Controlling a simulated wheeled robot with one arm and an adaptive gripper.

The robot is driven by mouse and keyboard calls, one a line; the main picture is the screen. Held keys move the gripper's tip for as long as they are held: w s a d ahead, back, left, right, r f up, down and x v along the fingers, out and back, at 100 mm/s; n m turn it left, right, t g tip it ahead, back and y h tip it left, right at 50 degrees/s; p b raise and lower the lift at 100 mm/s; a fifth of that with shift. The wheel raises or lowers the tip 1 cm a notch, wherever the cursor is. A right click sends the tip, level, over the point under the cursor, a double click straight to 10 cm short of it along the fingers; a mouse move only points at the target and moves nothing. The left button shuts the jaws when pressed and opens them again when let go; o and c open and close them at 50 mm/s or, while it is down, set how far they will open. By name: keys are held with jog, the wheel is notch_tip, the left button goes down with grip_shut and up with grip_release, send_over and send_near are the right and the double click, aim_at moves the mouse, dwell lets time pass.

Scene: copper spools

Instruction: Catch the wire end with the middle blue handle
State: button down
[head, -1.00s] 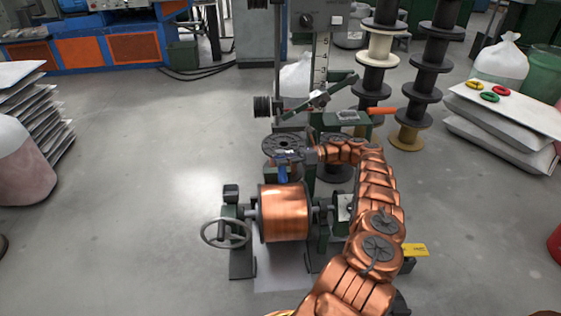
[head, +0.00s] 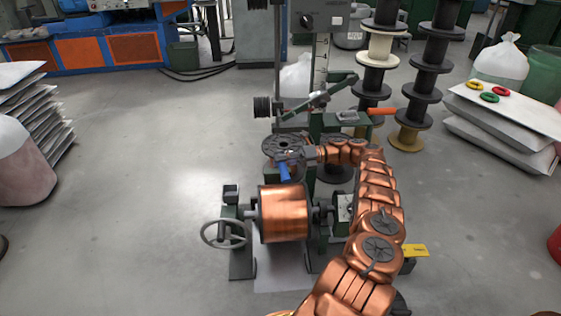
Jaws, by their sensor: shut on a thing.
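The small blue handle (head: 284,173) sits just above the copper spool (head: 283,212) on the winding machine, tilted with its lower end to the right. My gripper (head: 298,158) is at the end of my copper-coloured arm, right beside the handle's upper part. It appears shut on the blue handle, though its fingers are small and hard to make out. The wire end is too small to tell.
A dark flanged reel (head: 283,145) is just behind the handle. A handwheel (head: 226,233) stands left of the spool. Stacked spools (head: 376,62) stand behind right. An orange handle (head: 383,111) juts out behind my arm.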

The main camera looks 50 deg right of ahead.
jog(key=shift+m, duration=0.4)
jog(key=shift+n+p, duration=0.5)
jog(key=shift+n, duration=3)
jog(key=shift+n+p, duration=0.4)
jog(key=shift+n, duration=3.3)
